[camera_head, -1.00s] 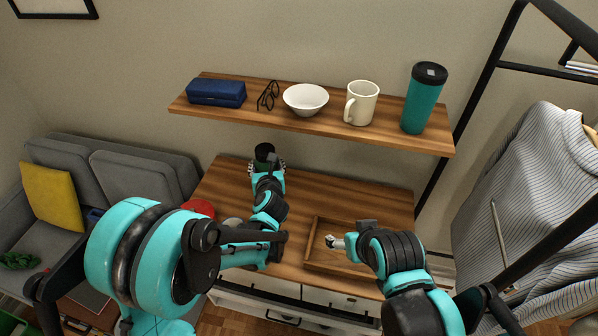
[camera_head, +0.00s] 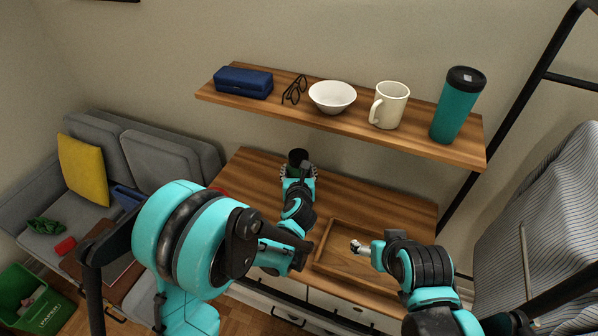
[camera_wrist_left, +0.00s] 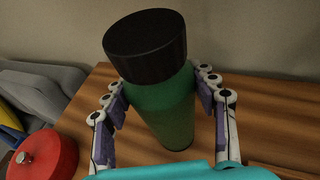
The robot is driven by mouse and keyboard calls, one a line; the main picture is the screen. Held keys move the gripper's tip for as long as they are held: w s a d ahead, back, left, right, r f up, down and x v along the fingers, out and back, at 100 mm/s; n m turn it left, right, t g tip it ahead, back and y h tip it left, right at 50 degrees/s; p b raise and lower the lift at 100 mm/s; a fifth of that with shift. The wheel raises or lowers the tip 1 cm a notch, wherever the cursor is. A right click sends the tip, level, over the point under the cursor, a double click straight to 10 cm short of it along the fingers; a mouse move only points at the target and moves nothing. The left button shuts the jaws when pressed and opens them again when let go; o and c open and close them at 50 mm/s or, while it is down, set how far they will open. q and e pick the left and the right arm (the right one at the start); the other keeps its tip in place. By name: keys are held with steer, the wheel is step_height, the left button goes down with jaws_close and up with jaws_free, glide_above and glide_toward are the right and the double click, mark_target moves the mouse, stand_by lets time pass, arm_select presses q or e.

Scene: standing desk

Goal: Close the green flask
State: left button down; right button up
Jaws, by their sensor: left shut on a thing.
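The green flask (camera_wrist_left: 165,115) stands upright on the wooden desk in the left wrist view, with a wide black lid (camera_wrist_left: 146,48) on its top. I cannot tell whether the lid is fully seated. My left gripper (camera_wrist_left: 162,90) is shut on the flask, one finger on each side of its body below the lid. In the head view the flask (camera_head: 298,160) is small and partly hidden by my left gripper (camera_head: 298,174). My right gripper (camera_head: 358,247) hangs over the wooden tray; its fingertips are too small to judge.
The wooden tray (camera_head: 322,252) lies on the desk's right part. A shelf (camera_head: 350,123) above the desk bears a blue case, glasses, bowl, mug and teal tumbler (camera_head: 457,108). A red round pot (camera_wrist_left: 45,160) sits left of the flask. Desk behind the flask is clear.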

arm_select(q)
steer(key=shift+s+r, duration=0.1)
steer(key=shift+f, duration=0.2)
steer(key=shift+c, duration=2.4)
jaws_free()
steer(key=shift+r, duration=0.1)
steer(key=shift+r, duration=0.2)
steer(key=p+v, duration=0.2)
steer(key=v, duration=1)
steer(key=shift+p, duration=0.4)
